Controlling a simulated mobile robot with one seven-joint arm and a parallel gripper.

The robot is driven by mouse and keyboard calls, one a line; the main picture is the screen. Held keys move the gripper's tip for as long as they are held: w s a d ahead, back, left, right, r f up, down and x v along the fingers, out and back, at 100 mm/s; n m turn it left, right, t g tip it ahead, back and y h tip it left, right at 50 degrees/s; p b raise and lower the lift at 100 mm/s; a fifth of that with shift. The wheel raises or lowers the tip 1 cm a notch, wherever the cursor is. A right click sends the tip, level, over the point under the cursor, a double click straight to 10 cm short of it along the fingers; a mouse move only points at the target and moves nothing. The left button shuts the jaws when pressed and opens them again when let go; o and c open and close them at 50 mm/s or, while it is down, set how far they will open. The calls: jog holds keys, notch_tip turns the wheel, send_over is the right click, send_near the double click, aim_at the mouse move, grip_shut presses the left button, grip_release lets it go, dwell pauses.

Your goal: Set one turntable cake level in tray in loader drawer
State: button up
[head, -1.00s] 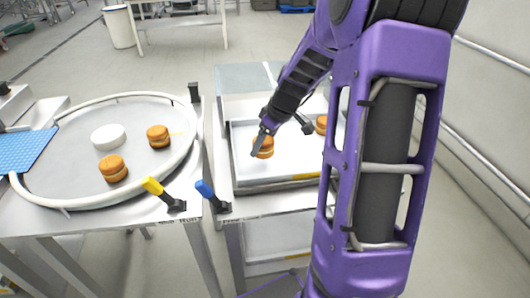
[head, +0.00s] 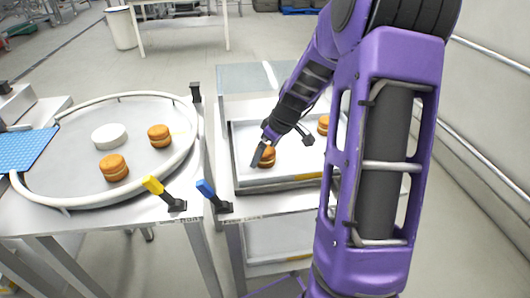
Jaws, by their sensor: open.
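The turntable (head: 75,188) stands at the left. Two orange-brown layered cakes sit on it, one toward the front (head: 113,168) and one toward the right (head: 159,136). The metal tray (head: 243,187) in the loader drawer is right of the turntable. One cake (head: 267,157) rests in the tray and looks level. Another cake (head: 323,125) is farther back in the tray, partly beside my arm. My gripper (head: 259,157) is open, low over the tray at the left side of the front cake. Whether a finger touches that cake cannot be told.
A white round disc (head: 109,136) lies on the turntable. A yellow-handled lever (head: 163,193) and a blue-handled lever (head: 213,196) stand at the front edges between turntable and tray. A blue perforated mat (head: 27,150) is at far left. The tray's left part is bare.

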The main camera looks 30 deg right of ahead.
jog(key=p+v, duration=0.1)
jog(key=v, duration=1.1)
jog(key=shift+p, duration=0.4)
jog(key=shift+r, duration=0.2)
